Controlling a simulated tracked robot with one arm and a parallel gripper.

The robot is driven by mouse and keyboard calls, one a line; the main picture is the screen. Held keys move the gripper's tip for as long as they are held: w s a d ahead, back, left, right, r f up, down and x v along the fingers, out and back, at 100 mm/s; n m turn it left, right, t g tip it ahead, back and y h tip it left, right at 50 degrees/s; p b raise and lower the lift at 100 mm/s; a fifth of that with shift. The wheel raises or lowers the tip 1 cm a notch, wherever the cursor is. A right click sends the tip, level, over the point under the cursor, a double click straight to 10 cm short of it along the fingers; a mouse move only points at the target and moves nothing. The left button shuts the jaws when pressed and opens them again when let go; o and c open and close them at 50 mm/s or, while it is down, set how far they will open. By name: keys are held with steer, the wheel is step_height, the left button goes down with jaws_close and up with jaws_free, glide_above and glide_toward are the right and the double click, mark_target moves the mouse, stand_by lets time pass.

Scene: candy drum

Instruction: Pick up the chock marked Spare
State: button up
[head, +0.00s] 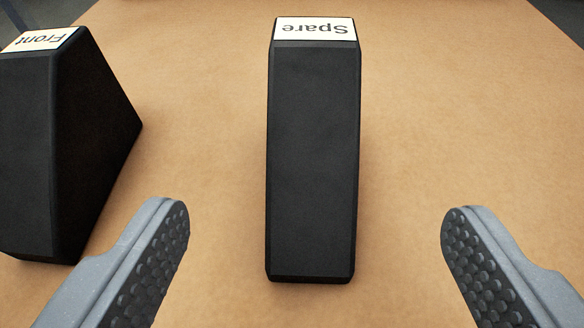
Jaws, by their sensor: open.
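The black chock marked Spare (313,165) stands on a tan board (440,120) in the middle of the head view. Its white label faces up at its far end, and the lettering reads upside down. My gripper (315,225) is open, with one grey, dimpled finger to the left of the chock's near end and the other to the right. Clear gaps show between the chock and both fingers in the picture. Nothing is between the fingertips except the view of the chock's lower part. How far the fingertips are above the board I cannot tell.
Another black wedge chock, marked Front (75,140), stands at the left edge, partly cut off by the frame. Its lower right side is near my left finger in the picture. The board to the right of the Spare chock is clear. Dark floor shows at the far corners.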

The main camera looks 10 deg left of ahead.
mark_target(315, 117)
steer(key=b+x, duration=0.1)
steer(key=x, duration=0.6)
steer(key=shift+w+f, duration=0.2)
steer(key=shift+w, duration=0.05)
steer(key=shift+b+x, duration=1.2)
steer(key=shift+x, duration=1.5)
steer(key=shift+r, duration=0.1)
steer(key=c, duration=1.4)
steer(key=shift+r, duration=0.1)
